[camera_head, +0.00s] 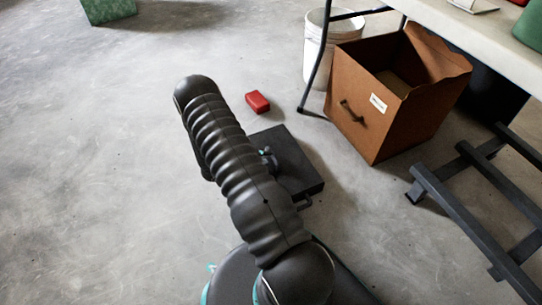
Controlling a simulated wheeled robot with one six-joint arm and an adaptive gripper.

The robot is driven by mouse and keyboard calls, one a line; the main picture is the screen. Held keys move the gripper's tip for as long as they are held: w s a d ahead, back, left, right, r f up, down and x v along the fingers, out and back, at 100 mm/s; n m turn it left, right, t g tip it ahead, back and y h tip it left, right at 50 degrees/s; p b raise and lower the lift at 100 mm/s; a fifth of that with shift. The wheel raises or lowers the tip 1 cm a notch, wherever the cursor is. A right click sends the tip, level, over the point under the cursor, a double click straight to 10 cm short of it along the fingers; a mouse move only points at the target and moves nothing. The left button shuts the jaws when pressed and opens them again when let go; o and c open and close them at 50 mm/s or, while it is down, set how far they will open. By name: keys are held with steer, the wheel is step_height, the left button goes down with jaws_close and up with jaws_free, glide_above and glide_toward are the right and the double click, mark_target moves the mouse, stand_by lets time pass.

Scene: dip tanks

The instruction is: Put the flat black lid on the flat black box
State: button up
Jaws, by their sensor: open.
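A flat black square slab (301,172) lies on the floor in the middle of the view, partly hidden behind my arm. It looks like the flat black box, with a small dark handle-like loop at its near edge. I cannot tell a separate flat black lid apart from it. My ribbed black arm rises from the bottom and bends over. A small dark part with a teal accent, seemingly my gripper (268,158), shows past the arm's right side, over the slab. My gripper is open; its fingertips are mostly hidden, and I see nothing held.
A red block (257,102) lies just beyond the slab. An open brown box (365,125) with a label and a white bucket (316,55) stand to the right, near a table (480,35). A dark metal frame (465,205) lies at right.

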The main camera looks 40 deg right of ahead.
steer(key=v, duration=0.7)
steer(key=shift+a+r+p, duration=0.15)
steer(key=shift+a+p, duration=0.2)
steer(key=shift+p, duration=0.05)
steer(key=w+a+r+t+y, duration=0.3)
steer(key=w+r+t, duration=0.1)
steer(key=w+r, duration=0.35)
steer(key=w+a+r+t+y, duration=0.2)
steer(key=w+a+r+t, duration=0.15)
steer(key=w+r, duration=0.4)
steer(key=a+r+t+y, duration=0.25)
steer(key=a+r, duration=0.25)
steer(key=r, duration=0.3)
steer(key=a+r+t+y, duration=0.2)
steer(key=a+r+y, duration=0.2)
steer(key=r, duration=0.5)
steer(key=s+a+r+n+g+y, duration=0.1)
steer(key=s+a+r+y, duration=0.1)
steer(key=s+a+r, duration=0.35)
steer(key=s+a+r+n+y, duration=0.2)
steer(key=s+r, duration=0.4)
steer(key=s, duration=0.4)
steer(key=s+d+r+m+g+h, duration=0.1)
steer(key=s+d+g, duration=0.1)
steer(key=s, duration=2)
steer(key=shift+s+d+g, duration=0.25)
steer(key=shift+d+g, duration=0.15)
steer(key=shift+g, duration=0.4)
steer(key=shift+r+h, duration=0.15)
steer(key=shift+h, duration=0.1)
